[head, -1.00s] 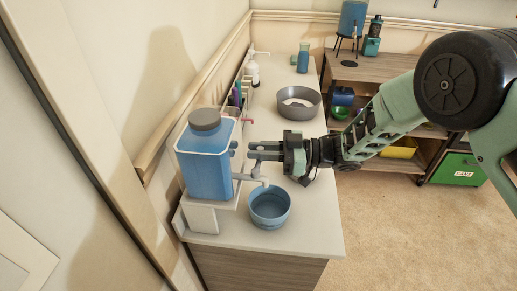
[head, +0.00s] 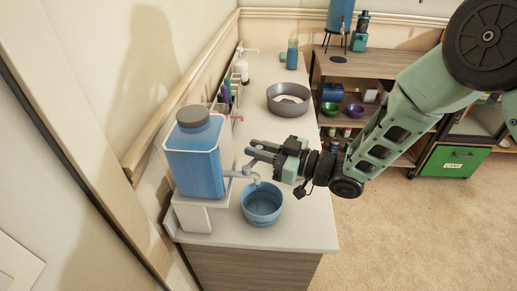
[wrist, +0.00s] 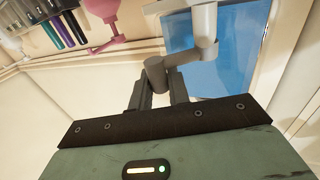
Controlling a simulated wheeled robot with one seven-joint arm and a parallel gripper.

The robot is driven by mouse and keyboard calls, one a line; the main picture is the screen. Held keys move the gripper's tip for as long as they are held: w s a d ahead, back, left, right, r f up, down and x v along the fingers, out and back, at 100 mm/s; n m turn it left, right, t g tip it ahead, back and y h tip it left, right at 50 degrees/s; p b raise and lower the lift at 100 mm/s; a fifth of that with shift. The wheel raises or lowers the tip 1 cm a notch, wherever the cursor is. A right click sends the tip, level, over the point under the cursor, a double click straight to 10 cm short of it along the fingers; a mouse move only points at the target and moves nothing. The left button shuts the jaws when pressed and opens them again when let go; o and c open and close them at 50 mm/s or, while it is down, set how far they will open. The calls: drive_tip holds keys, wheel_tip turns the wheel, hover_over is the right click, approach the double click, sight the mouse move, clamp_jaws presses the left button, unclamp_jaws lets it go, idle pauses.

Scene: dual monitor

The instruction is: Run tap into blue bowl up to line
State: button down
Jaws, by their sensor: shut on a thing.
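A blue water tank (head: 195,165) with a grey cap stands at the left end of the counter. Its grey tap (head: 238,174) sticks out to the right over the blue bowl (head: 262,208). The tap also shows large in the wrist view (wrist: 204,30). My gripper (head: 252,157) is shut on the tap's grey handle (wrist: 157,74), which sits between the two fingers. The bowl stands upright on the counter below the spout, apart from my gripper. I cannot make out the water level or the line in it.
A grey basin (head: 288,101) stands farther back on the white counter (head: 275,135). Pens, a pink item and a white pump bottle (head: 242,72) line the wall. Shelves with bowls stand at the back right. The carpet to the right is clear.

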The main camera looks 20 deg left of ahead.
drive_tip(key=c, duration=1.4)
unclamp_jaws()
drive_tip(key=d+b, duration=0.1)
drive_tip(key=d, duration=0.4)
drive_tip(key=s+d+b, duration=0.1)
drive_tip(key=d, duration=1.1)
drive_tip(key=shift+s+d+b, duration=0.15)
drive_tip(key=shift+s+b, duration=0.25)
